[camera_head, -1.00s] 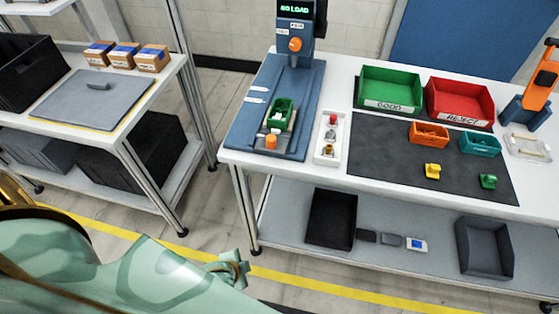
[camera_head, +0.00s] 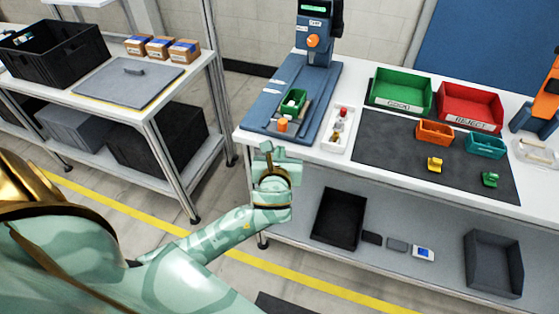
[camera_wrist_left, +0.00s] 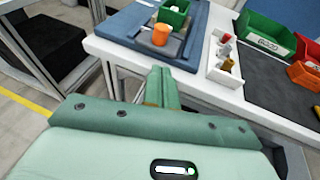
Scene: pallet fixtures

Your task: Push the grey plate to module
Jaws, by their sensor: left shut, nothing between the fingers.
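The grey plate (camera_head: 303,114) lies on a blue base (camera_head: 326,86) on the white workbench. It carries a small green bin (camera_head: 293,100) and an orange knob (camera_head: 283,125) at its near end. It also shows in the left wrist view (camera_wrist_left: 181,46). The module (camera_head: 314,38), a blue column with a display and an orange knob, stands at the far end of the base. My left gripper (camera_head: 272,152) is shut and empty, near the bench's front edge, on the near side of the plate and apart from it. Its fingers show in the wrist view (camera_wrist_left: 160,84). My right gripper is out of view.
A white tray (camera_head: 338,130) with small parts sits right of the base. Green (camera_head: 398,103) and red (camera_head: 470,122) bins stand behind a dark mat (camera_head: 385,160). The left shelf holds a flat grey panel (camera_head: 128,92). The lower bench shelf is under my gripper's right side.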

